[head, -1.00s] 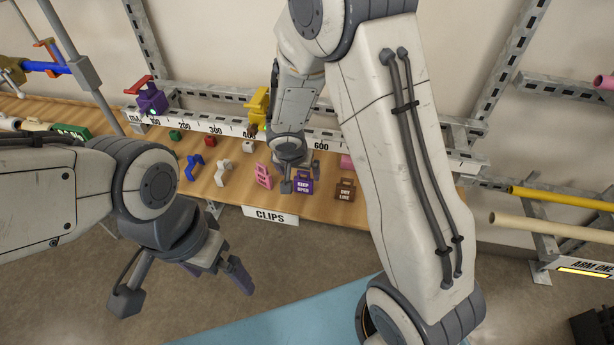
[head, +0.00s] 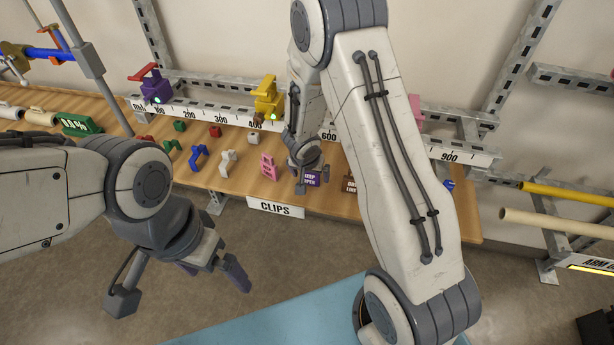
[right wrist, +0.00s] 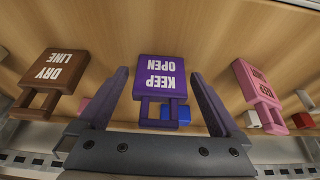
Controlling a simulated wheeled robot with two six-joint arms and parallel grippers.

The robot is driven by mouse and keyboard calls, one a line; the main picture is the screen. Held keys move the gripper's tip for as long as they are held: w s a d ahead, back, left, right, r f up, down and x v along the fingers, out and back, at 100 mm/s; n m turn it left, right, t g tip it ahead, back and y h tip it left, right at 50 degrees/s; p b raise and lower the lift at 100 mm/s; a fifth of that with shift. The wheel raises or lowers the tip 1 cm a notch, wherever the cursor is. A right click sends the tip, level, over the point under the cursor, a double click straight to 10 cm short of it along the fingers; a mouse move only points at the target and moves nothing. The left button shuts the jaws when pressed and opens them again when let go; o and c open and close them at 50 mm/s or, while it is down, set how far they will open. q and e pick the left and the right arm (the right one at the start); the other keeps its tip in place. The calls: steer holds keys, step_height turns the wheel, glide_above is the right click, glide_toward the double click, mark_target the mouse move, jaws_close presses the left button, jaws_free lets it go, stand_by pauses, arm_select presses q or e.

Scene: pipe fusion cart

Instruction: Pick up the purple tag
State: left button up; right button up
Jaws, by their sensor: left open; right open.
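The purple tag (head: 311,179) reads "KEEP OPEN" and lies on the wooden shelf near its front edge; my right gripper partly hides it in the head view. In the right wrist view the purple tag (right wrist: 161,78) sits between the two spread fingers, with a gap on each side. My right gripper (right wrist: 162,98) is open and empty; in the head view it (head: 307,180) is right at the tag. My left gripper (head: 180,283) is open and empty, in front of the shelf over the floor.
A pink tag (right wrist: 256,84) and a brown "DRY LINE" tag (right wrist: 53,78) lie on either side of the purple one. Blue and white clips (head: 198,157) are further left on the shelf (head: 240,186). A ruler rail (head: 215,119) runs behind.

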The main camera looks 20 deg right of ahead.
steer(key=c, duration=1.3)
steer(key=shift+r, duration=0.1)
